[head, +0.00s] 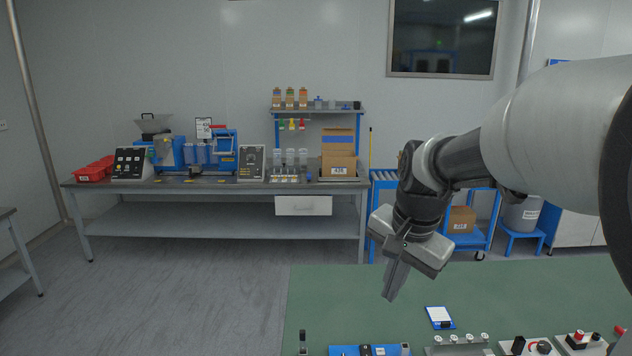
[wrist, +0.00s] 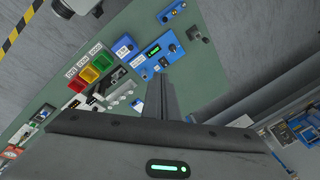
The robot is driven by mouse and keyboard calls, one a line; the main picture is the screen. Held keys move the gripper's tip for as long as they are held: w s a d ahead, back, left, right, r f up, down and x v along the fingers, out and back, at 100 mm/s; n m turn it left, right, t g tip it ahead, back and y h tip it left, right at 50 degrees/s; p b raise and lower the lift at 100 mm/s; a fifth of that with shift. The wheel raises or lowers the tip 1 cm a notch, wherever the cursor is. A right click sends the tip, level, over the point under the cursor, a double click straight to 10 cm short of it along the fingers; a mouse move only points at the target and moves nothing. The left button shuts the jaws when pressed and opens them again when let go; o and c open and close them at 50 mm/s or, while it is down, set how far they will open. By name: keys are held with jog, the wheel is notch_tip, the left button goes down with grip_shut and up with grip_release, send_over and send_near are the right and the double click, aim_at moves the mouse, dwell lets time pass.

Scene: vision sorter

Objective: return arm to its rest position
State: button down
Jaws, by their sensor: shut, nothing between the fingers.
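My arm reaches in from the right in the head view and bends down at the wrist. My gripper (head: 390,296) points downward above the far left part of the green table (head: 330,285). Its fingers are together with nothing between them. In the wrist view my gripper (wrist: 160,80) also shows with its fingers closed, above the table edge. It appears clear of the table and touches nothing that I can see.
A blue clipboard (head: 440,317) and several small control boxes, one with a red knob (head: 578,336), line the table's front. Red, yellow and green bins (wrist: 88,74) show in the wrist view. A grey workbench (head: 220,186) with machines stands along the back wall.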

jog(key=s+r+n+t+p, duration=0.1)
jog(key=s+r+n, duration=0.2)
jog(key=s, duration=0.6)
jog(key=s+r+n+t+p, duration=0.1)
jog(key=s+r+n+p, duration=0.1)
jog(key=s+n, duration=0.3)
jog(key=s+r, duration=0.1)
jog(key=s, duration=0.3)
jog(key=shift+r+n+t+h, duration=0.3)
jog(key=shift+r+n+h, duration=0.1)
jog(key=shift+d, duration=0.15)
